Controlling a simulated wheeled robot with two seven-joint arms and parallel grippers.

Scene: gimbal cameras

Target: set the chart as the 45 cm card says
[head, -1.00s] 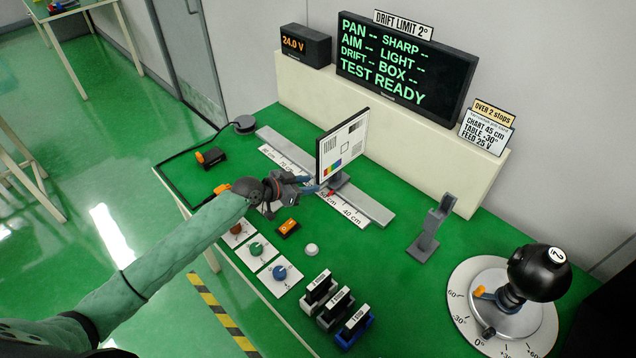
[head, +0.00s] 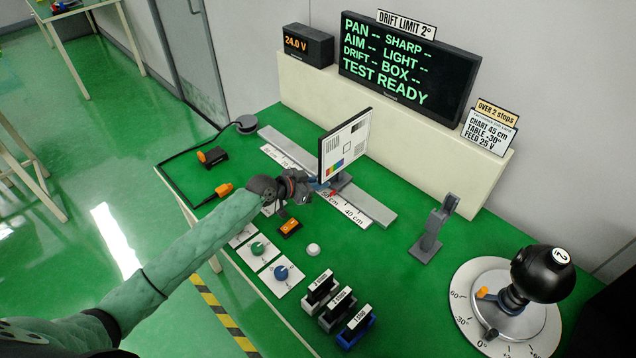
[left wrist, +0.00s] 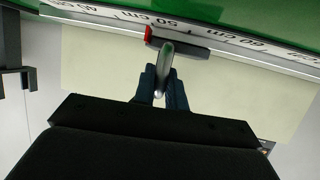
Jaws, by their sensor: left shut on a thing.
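The test chart (head: 345,145) stands upright on a carriage on the grey rail (head: 376,208). A scale (head: 349,212) marked in cm runs along the rail. The carriage's red pointer (left wrist: 149,34) lies between the labels at the left and middle of the wrist view, close to the 50 cm label. My left gripper (head: 312,187) is at the chart's foot; in the left wrist view its fingers (left wrist: 164,88) are shut on the carriage's grey handle (left wrist: 166,58). The card (head: 488,132) at the back right reads CHART 45 cm. My right gripper is not in view.
The screen (head: 407,72) reads TEST READY and the supply display (head: 306,44) 24.0 V. A black camera (head: 540,272) stands on a round turntable (head: 468,318). Knobs (head: 282,272), labelled blocks (head: 338,306) and a grey stand (head: 434,228) occupy the table's front and middle.

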